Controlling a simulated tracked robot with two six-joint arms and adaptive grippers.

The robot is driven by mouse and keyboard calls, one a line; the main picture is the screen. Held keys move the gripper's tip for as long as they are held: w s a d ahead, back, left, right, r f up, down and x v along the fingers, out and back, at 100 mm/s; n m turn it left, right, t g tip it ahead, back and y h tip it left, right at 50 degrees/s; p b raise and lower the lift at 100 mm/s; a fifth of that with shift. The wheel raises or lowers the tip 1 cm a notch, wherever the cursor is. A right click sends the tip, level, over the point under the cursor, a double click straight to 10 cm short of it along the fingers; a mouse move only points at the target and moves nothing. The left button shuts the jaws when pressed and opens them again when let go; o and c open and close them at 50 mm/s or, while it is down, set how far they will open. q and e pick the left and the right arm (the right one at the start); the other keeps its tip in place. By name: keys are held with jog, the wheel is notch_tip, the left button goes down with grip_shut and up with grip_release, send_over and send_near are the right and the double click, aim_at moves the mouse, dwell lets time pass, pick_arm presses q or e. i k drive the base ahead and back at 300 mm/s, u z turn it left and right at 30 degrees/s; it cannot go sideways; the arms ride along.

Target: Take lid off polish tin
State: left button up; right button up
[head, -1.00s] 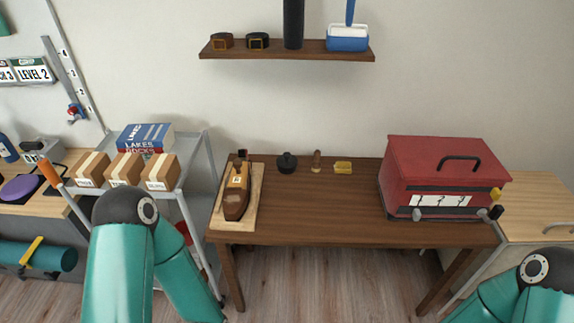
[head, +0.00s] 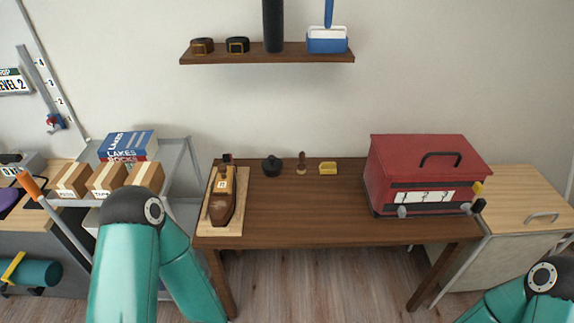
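A small round black tin with a knob-like top (head: 272,166) stands at the back left of the brown table (head: 320,215). It looks like the polish tin, and I cannot make out its lid separately. A brown shoe (head: 222,200) lies on a pale board at the table's left end. A small brush with a wooden handle (head: 302,162) and a yellow block (head: 328,168) stand right of the tin. My two teal arms show at the lower left and lower right. Both grippers are outside the picture.
A red toolbox (head: 425,175) covers the table's right part. A metal cart with several cartons (head: 107,179) stands at the left. A wall shelf (head: 270,56) hangs above. The table's middle and front are clear.

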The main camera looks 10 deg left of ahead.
aim_at(271, 164)
jog(key=u, duration=1.75)
jog(key=i, duration=0.1)
jog(key=z, duration=3.2)
jog(key=k, duration=1.1)
jog(key=u, duration=1)
jog(key=i, duration=1.15)
jog(key=u, duration=0.05)
